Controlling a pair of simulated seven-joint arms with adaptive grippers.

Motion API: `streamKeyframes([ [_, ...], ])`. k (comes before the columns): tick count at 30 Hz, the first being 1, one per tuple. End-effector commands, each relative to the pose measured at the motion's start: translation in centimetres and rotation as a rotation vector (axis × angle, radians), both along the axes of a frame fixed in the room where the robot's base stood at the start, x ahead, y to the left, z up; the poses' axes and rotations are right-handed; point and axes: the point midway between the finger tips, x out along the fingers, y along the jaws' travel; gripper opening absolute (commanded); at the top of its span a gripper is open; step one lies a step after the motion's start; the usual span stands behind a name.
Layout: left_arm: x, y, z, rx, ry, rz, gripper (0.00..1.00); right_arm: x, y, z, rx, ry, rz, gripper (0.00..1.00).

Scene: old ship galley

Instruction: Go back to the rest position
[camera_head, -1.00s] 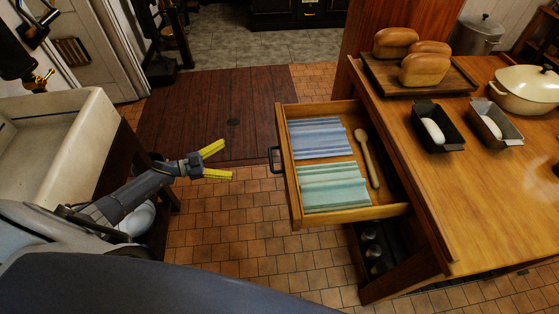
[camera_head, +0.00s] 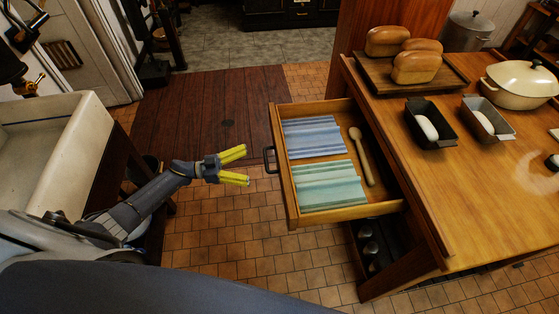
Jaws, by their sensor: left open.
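My left gripper (camera_head: 236,166), with yellow fingers, is open and empty. It hangs over the tiled floor, a little left of the open drawer (camera_head: 291,203) and apart from its dark handle (camera_head: 270,160). The drawer sticks out of the wooden table and holds a blue striped cloth (camera_head: 314,137), a green striped cloth (camera_head: 328,186) and a wooden spoon (camera_head: 362,156). My right gripper is not in view.
The wooden table (camera_head: 460,200) at right bears loaves on a board (camera_head: 446,89), two tins with dough (camera_head: 421,124) (camera_head: 487,120) and a cream pot (camera_head: 520,85). A stone sink (camera_head: 75,150) stands at left. The floor between is clear.

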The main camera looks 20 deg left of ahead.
Motion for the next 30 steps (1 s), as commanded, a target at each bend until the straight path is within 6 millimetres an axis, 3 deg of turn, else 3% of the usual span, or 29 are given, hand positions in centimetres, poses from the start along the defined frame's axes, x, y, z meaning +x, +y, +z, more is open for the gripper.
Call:
streamKeyframes([
  [9, 1.0, -1.9, 0.1, 0.000, -0.002, 0.001, 1.00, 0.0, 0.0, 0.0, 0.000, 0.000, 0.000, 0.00],
  [30, 0.9, -1.8, 0.0, 0.001, 0.000, 0.001, 1.00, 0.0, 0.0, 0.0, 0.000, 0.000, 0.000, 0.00],
])
